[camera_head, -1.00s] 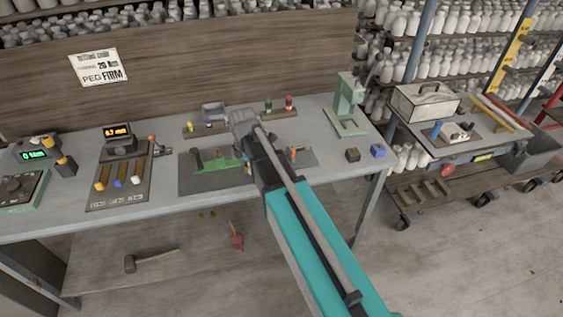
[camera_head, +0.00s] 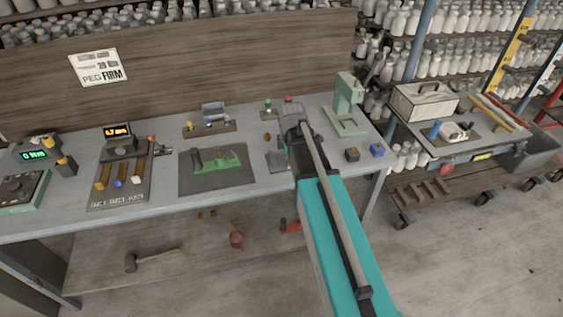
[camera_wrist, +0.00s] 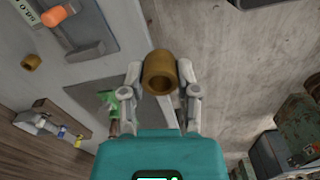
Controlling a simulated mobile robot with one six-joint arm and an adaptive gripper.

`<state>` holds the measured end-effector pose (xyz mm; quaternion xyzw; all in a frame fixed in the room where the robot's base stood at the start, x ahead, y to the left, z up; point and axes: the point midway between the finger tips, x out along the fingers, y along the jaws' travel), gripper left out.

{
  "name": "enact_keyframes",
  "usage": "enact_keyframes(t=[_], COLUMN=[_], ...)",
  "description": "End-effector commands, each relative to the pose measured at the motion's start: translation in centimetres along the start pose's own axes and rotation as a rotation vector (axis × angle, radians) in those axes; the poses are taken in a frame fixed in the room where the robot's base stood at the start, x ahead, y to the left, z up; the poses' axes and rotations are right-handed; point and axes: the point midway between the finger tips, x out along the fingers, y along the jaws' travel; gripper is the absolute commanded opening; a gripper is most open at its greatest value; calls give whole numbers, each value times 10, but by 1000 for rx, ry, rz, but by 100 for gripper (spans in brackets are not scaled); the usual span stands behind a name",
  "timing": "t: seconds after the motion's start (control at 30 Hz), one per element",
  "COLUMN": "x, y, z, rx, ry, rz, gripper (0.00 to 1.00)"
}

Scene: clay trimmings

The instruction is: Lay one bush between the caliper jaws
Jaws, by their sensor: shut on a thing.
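My gripper (camera_wrist: 160,70) is shut on a brown ring-shaped bush (camera_wrist: 158,74); its round hole faces the wrist camera. The bush is held clear of the bench. A second brown bush (camera_wrist: 31,62) lies on the bench beside a dark mat (camera_wrist: 104,14); that bush also shows in the head view (camera_head: 267,138). On this mat sits a grey tool with an orange end (camera_wrist: 54,16), seemingly the caliper; its jaws are not clear. In the head view my arm covers the gripper and most of this mat.
A green fixture (camera_head: 222,162) stands on another mat to the left. A rack of small pegs (camera_head: 209,127) is behind it, and a pale green press (camera_head: 346,108) is at the right. Two small blocks, dark (camera_head: 352,155) and blue (camera_head: 377,151), lie near the bench's right end.

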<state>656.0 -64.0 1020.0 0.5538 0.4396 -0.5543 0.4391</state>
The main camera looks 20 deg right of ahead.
Motion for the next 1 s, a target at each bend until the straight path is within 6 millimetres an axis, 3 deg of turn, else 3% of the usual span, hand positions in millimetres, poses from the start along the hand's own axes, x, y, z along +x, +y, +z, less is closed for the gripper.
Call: enact_keyframes(t=[0.37, 0.87, 1.0], x=[6, 44, 59], y=[12, 94, 103], z=[-2, -13, -14], rx=[-2, -2, -2], ry=[0, 0, 0], rz=[0, 0, 0], gripper=[0, 0, 0])
